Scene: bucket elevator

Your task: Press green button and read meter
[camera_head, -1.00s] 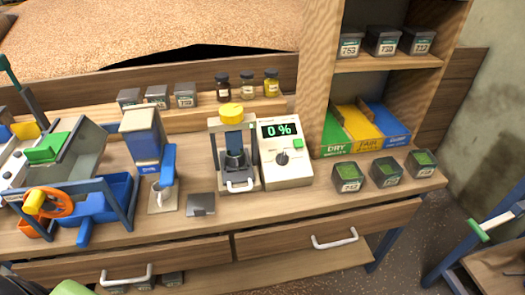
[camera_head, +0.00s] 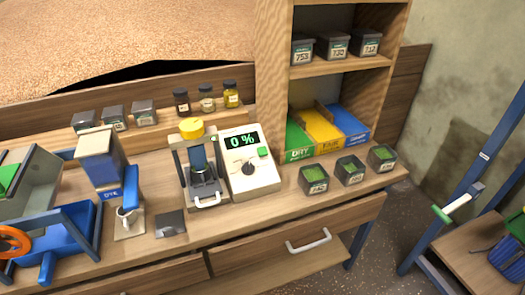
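The meter (camera_head: 262,178) is a white box on the wooden bench, near the middle of the head view. Its dark display (camera_head: 242,140) reads "0 %" in green. The green button (camera_head: 263,152) is on the upper right of its sloped face, below the display. A black dial (camera_head: 248,168) sits left of and below the button. Nothing covers the button or the display. Neither of my grippers shows in this view.
A press with a yellow knob (camera_head: 191,128) stands directly left of the meter. Several green-topped dark containers (camera_head: 350,171) stand right of it. Green, yellow and blue bins (camera_head: 322,127) are behind. Drawers with handles (camera_head: 309,241) face forward. A blue frame (camera_head: 474,170) stands at right.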

